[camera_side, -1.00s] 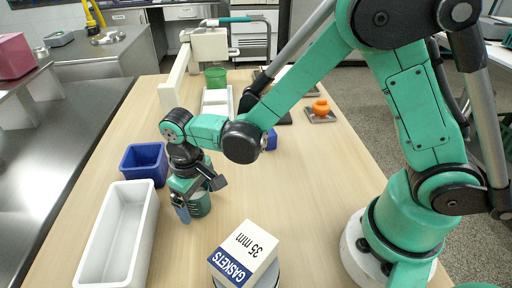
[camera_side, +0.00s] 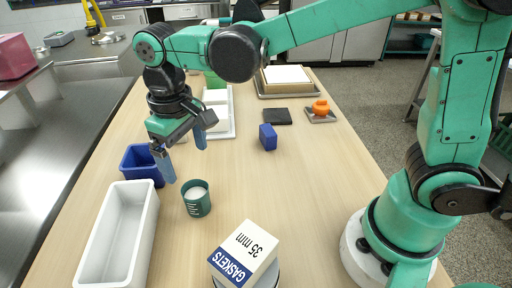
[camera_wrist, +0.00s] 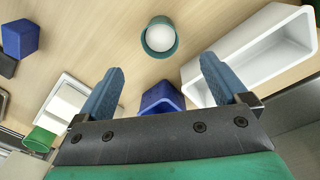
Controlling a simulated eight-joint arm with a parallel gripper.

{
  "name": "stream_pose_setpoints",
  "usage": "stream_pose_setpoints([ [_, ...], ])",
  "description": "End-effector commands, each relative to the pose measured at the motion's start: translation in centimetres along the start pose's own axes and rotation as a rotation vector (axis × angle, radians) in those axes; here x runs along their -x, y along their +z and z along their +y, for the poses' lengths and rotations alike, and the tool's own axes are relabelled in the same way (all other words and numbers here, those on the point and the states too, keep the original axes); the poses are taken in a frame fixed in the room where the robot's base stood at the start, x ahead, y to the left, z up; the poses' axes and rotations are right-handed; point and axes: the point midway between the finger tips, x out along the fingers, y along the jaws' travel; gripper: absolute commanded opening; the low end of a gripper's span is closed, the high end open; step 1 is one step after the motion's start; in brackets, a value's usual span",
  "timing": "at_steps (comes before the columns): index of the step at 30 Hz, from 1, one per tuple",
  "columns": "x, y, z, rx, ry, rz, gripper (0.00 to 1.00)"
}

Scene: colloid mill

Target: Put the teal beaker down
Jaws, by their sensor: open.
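The teal beaker (camera_side: 197,201) stands upright on the wooden table with white contents in it. It also shows in the wrist view (camera_wrist: 160,37), beyond the fingertips. My gripper (camera_side: 184,158) is open and empty, raised above the table and up and to the left of the beaker in the side view. Its two blue fingers are spread apart in the wrist view (camera_wrist: 162,80), and neither touches the beaker.
A long white bin (camera_side: 118,238) and a blue bin (camera_side: 142,166) stand left of the beaker. A gasket box (camera_side: 244,253) is in front. A blue block (camera_side: 268,137), a black pad (camera_side: 277,116) and an orange object (camera_side: 320,107) lie further back. The table's middle right is clear.

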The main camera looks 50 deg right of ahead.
Motion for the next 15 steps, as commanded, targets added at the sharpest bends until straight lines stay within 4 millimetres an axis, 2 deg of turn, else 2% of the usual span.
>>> stream_pose_setpoints([
  [4,1.0,0.2,0.3,-0.005,-0.002,0.010,0.93],
  [7,1.6,0.8,1.5,-0.027,-0.010,0.059,0.93],
  [15,2.6,5.1,7.5,-0.149,-0.010,0.365,0.93],
])
